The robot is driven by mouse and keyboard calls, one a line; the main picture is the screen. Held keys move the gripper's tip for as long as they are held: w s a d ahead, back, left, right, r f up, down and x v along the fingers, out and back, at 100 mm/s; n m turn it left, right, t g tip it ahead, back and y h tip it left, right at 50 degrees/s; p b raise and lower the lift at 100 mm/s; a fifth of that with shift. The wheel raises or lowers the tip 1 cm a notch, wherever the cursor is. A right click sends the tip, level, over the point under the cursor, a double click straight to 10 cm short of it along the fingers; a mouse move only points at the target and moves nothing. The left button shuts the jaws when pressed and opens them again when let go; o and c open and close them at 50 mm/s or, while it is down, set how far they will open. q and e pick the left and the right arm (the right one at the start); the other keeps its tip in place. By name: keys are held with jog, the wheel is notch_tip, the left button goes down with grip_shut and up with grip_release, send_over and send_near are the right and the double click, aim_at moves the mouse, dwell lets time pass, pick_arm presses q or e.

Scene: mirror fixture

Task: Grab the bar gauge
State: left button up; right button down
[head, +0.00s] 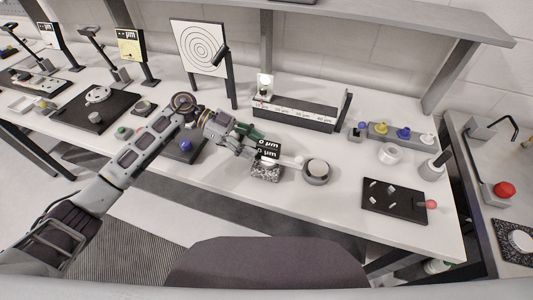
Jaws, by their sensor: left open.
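My left arm reaches in from the left, and its open gripper (253,143) is over the middle of the bench. Directly at its fingertips is a black block reading "0 µm" (267,150), above a speckled grey base (266,173). Whether the fingers touch the block cannot be told. Behind it lies a long dark bar with a pale marked strip (293,112) and an upright at its right end. The gripper is in front of this bar, apart from it. I cannot tell for sure which of these is the bar gauge. My right gripper is not in view.
A round grey part (317,172) stands just right of the gripper. A black plate with pegs (395,200) lies at the front right. Coloured knobs (403,133) stand behind it. A target board (200,48) stands at the back. A chair (265,262) is in front.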

aim_at(266, 151)
pick_arm(q)
jog(key=x, duration=0.3)
jog(key=shift+s+d+r+p, duration=0.1)
jog(key=shift+d+r+p, duration=0.1)
jog(key=shift+p, duration=0.15)
jog(key=shift+s+d+f, duration=0.2)
jog(key=shift+d+f, duration=0.15)
jog(key=shift+d, duration=0.25)
jog(key=shift+d+f, duration=0.1)
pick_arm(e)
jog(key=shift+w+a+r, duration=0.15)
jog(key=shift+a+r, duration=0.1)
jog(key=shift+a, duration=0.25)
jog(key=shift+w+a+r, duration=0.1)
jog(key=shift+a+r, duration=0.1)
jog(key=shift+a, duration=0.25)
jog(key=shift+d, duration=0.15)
pick_arm(q)
jog(key=shift+c, duration=0.8)
jog(key=c, duration=0.9)
grip_shut()
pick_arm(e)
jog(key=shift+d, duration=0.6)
